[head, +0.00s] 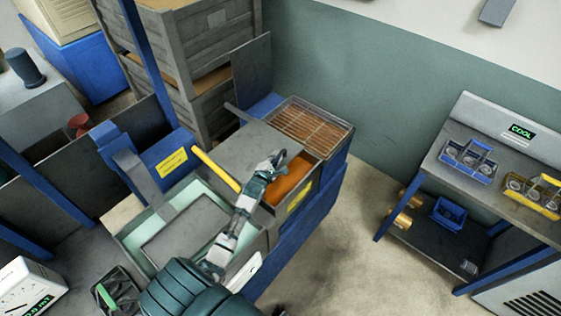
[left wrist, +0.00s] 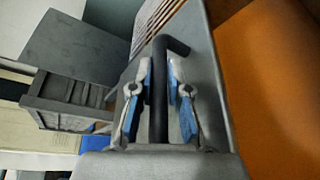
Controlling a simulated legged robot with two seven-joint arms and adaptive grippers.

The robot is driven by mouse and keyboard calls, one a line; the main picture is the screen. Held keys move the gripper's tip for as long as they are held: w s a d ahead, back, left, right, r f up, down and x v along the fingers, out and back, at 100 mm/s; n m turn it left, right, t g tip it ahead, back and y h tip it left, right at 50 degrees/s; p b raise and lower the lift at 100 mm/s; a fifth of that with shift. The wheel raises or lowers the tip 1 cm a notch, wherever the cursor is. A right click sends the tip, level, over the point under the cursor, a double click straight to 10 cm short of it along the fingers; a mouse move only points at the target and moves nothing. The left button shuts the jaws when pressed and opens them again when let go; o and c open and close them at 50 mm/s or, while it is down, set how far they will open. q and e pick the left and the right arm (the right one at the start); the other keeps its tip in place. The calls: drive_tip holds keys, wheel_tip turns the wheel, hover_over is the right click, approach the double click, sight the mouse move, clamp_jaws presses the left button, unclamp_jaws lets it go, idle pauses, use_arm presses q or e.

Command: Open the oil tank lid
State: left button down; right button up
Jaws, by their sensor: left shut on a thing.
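The oil tank lid (head: 245,150) is a flat grey plate on the blue-framed tank in the middle of the head view. Orange oil (head: 291,183) shows beside it, so part of the tank is uncovered. My left gripper (head: 276,162) is over the lid's right side. In the left wrist view my left gripper (left wrist: 160,82) is shut around a black bent handle (left wrist: 160,110), one finger on each side. The grey lid (left wrist: 203,60) lies beneath it, with orange oil (left wrist: 265,85) to the right. My right gripper is not in view.
A brown grate (head: 307,125) lies behind the lid. A yellow bar (head: 215,168) is left of my gripper. A pale green basin (head: 128,240) sits in front. Grey crates (head: 200,60) stand behind. A workbench (head: 465,175) stands right, across open floor (head: 345,235).

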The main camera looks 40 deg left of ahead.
use_arm(q)
drive_tip(key=c, duration=1.1)
unclamp_jaws()
drive_tip(key=shift+d+f, duration=0.1)
drive_tip(key=shift+d, duration=0.1)
drive_tip(key=shift+c, duration=0.2)
drive_tip(key=v, duration=1.2)
drive_tip(key=shift+a, duration=0.1)
